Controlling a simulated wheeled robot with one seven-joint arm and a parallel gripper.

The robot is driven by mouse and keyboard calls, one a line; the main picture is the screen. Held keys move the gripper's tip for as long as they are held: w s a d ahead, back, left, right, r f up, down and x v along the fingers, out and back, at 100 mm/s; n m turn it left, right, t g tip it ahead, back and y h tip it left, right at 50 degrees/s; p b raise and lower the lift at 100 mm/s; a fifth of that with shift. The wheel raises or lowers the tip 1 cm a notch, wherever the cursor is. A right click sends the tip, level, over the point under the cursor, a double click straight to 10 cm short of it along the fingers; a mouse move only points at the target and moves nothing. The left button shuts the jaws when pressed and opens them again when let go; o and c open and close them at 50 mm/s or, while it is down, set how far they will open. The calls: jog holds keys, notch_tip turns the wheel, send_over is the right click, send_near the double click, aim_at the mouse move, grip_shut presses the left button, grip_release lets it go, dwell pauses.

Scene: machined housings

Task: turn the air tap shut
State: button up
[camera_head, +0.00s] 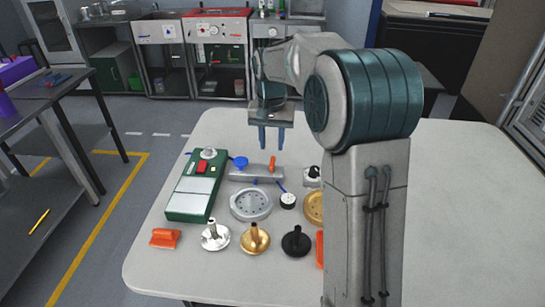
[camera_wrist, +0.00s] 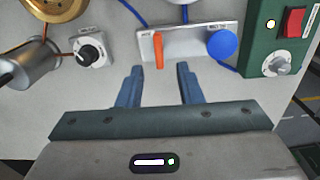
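The air tap is an orange lever (camera_head: 273,165) on a grey metal block (camera_head: 247,173), which also carries a blue round knob (camera_head: 240,162). In the wrist view the lever (camera_wrist: 158,50) points across the block's long side, with the blue knob (camera_wrist: 223,45) to its right. My gripper (camera_head: 272,138) hangs above the table just behind the block in the head view. Its two blue fingers (camera_wrist: 158,70) are apart with nothing between them. The lever's free end lies close beyond the gap between the fingertips; I see no contact.
A green control box (camera_head: 195,187) with a red switch stands left of the block. A grey round flange (camera_head: 251,204), a black dial unit (camera_wrist: 90,50) and several stemmed discs stand nearby. Blue hoses run from the block.

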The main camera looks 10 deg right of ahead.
aim_at(272, 161)
notch_tip(272, 161, down, 6)
jog(key=shift+d+f, duration=0.1)
grip_shut()
